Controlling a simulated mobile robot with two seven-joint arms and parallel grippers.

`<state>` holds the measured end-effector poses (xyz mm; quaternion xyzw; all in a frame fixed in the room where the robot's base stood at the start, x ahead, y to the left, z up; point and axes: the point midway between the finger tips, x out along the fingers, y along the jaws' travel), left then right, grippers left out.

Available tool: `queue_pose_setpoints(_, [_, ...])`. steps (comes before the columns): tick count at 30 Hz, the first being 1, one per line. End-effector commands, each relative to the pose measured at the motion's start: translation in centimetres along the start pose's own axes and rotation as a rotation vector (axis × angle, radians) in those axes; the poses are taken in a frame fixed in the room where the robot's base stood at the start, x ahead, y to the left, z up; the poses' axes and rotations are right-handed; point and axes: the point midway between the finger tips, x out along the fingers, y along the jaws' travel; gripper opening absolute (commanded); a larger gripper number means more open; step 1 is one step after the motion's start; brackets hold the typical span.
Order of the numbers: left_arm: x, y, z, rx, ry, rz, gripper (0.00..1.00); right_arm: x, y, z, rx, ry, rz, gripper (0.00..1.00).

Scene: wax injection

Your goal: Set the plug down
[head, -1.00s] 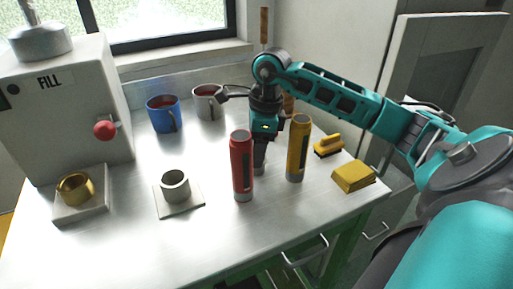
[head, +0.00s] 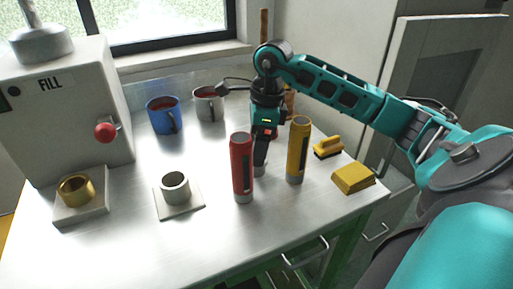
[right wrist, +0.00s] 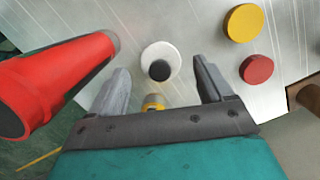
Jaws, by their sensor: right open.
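The plug (right wrist: 160,63) shows in the right wrist view as a pale round piece with a dark round centre, standing on the metal table between and just beyond my fingertips. In the head view only its grey lower part (head: 260,170) shows, partly hidden by the gripper and the red cylinder. My right gripper (head: 261,160) points down over it. In the right wrist view its two fingers (right wrist: 163,82) are apart with clear gaps to the plug, so it is open and empty. My left gripper is not in view.
A red cylinder (head: 242,168) stands close left of my right gripper, and a yellow one (head: 298,150) close right. Yellow (right wrist: 244,22) and red (right wrist: 257,69) discs lie nearby.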

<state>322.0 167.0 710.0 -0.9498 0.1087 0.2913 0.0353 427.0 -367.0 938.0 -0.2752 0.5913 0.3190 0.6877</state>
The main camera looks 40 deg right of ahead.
Motion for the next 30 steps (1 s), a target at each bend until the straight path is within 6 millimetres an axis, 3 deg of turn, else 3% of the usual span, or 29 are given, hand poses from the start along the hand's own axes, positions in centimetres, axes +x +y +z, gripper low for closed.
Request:
queue_pose_setpoints(6, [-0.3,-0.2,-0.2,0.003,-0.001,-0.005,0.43,-5.2,-0.1,0.1,0.0,-0.003,-0.006,0.8])
queue_pose_setpoints(13, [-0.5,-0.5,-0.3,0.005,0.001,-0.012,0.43,-9.1,0.0,0.1,0.0,-0.002,-0.002,0.8])
queue_pose_setpoints(18, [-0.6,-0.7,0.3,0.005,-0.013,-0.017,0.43,-10.1,0.0,0.0,0.001,-0.001,-0.001,0.8])
queue_pose_setpoints(30, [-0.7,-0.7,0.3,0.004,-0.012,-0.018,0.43,-10.2,0.0,0.0,0.001,0.0,0.0,0.8])
